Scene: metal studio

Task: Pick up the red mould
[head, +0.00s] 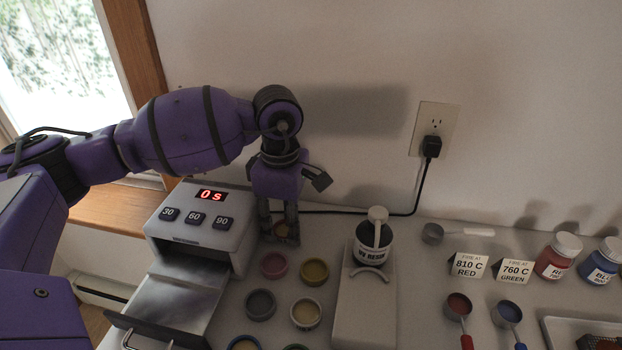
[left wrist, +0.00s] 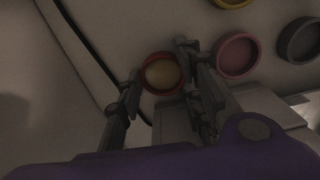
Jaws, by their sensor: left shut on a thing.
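The red mould (left wrist: 146,66) is a small round cup with a red rim and a yellowish inside. In the left wrist view it sits between the two fingers of my left gripper (left wrist: 161,70), which is shut on it. In the head view the left gripper (head: 280,226) points down behind the other moulds, close to the right side of the grey box, and the red mould (head: 282,231) shows small and partly hidden between the fingers. I cannot tell whether the mould touches the table. My right gripper is in neither view.
A pink mould (head: 273,265), a yellow mould (head: 315,271), a grey mould (head: 260,304) and others stand nearby. The grey box (head: 200,228) with red digits is at left, its drawer (head: 165,300) open. A UV resin pot (head: 372,246) stands on a grey stand (head: 366,310) at right.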

